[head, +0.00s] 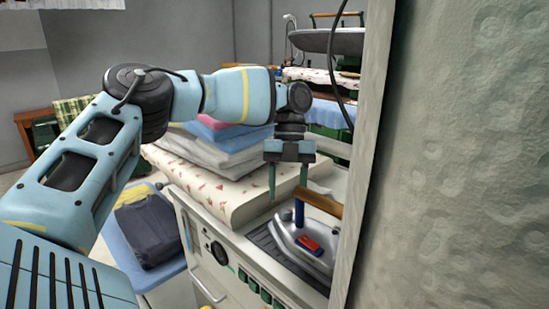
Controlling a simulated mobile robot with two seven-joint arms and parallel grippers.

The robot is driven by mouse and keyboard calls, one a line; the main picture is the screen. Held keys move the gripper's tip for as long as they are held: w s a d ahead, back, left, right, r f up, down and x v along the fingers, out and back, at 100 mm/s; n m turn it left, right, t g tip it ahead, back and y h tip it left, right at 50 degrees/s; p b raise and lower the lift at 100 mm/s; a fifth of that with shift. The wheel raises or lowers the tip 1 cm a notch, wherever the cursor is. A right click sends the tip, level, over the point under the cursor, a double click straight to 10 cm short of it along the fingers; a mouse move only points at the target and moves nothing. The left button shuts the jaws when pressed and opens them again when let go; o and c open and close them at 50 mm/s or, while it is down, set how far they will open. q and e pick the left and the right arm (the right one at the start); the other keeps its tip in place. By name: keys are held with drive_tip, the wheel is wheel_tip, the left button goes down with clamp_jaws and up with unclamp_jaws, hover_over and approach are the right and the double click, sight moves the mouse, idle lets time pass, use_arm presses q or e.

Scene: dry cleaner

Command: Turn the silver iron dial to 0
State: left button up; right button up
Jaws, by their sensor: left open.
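The silver iron (300,244) rests on a dark ribbed pad on the ironing station at the lower right. It has a brown handle (318,203) on a blue post and a red part (309,245) on its upper face. I cannot read any dial marks on it. My left gripper (288,186) points down with its two fingers apart and empty, above and behind the iron, just left of the handle in the picture. My right gripper is not in view.
A grey wall or pillar (460,150) fills the right side, close to the iron. Folded cloths (225,145) are stacked on the patterned board (210,188) left of the gripper. A dark folded garment (147,228) lies at lower left. Another pressing station (335,42) stands behind.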

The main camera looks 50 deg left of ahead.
use_arm(q)
drive_tip(key=s+a+r+n+t+y+p, duration=0.1)
drive_tip(key=a+r+n+t+p, duration=0.1)
drive_tip(key=a+r+n, duration=0.2)
drive_tip(key=shift+s+a+r+n+p, duration=0.15)
drive_tip(key=shift+a+r+n+p, duration=0.2)
drive_tip(key=shift+n, duration=0.95)
